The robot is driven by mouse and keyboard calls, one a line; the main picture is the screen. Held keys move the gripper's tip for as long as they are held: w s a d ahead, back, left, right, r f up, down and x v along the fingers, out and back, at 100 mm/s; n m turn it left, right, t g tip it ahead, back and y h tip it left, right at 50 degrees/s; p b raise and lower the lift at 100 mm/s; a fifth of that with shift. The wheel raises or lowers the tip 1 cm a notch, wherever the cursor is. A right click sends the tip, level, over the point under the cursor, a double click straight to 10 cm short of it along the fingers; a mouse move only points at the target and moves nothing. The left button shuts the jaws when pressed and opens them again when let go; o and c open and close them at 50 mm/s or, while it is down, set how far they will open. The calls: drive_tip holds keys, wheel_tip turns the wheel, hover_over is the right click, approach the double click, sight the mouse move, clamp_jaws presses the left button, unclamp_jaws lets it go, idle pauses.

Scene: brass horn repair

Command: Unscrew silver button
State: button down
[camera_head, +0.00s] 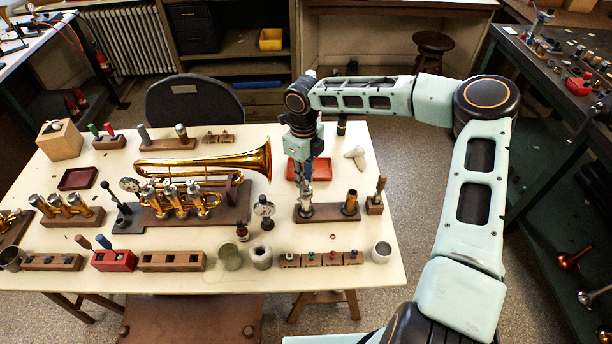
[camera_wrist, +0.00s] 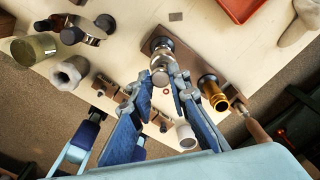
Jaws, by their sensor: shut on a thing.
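A silver piece with a rounded knob, which looks like the silver button (camera_wrist: 160,74), stands upright on a wooden block in the wrist view. In the head view the silver piece (camera_head: 306,208) sits at the left end of that wooden block (camera_head: 328,213). My gripper (camera_head: 305,183) points down over it, with its fingertips at its top. In the wrist view the fingers of my gripper (camera_wrist: 163,76) close around the knob from both sides. The fingers hide parts of its sides, and the exact contact is small in view.
A brass cylinder (camera_head: 350,203) stands at the block's right end, close to my gripper. A dial gauge (camera_head: 264,210) stands to the left. A red tray (camera_head: 308,170) lies behind. The brass trumpet (camera_head: 205,165) lies farther left. A white cup (camera_head: 381,252) stands front right.

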drive_tip(key=shift+r, duration=0.1)
idle(0.5)
drive_tip(key=c, duration=1.7)
unclamp_jaws()
drive_tip(key=shift+w+d, duration=0.15)
drive_tip(key=shift+c, duration=0.2)
drive_tip(key=shift+r, duration=0.1)
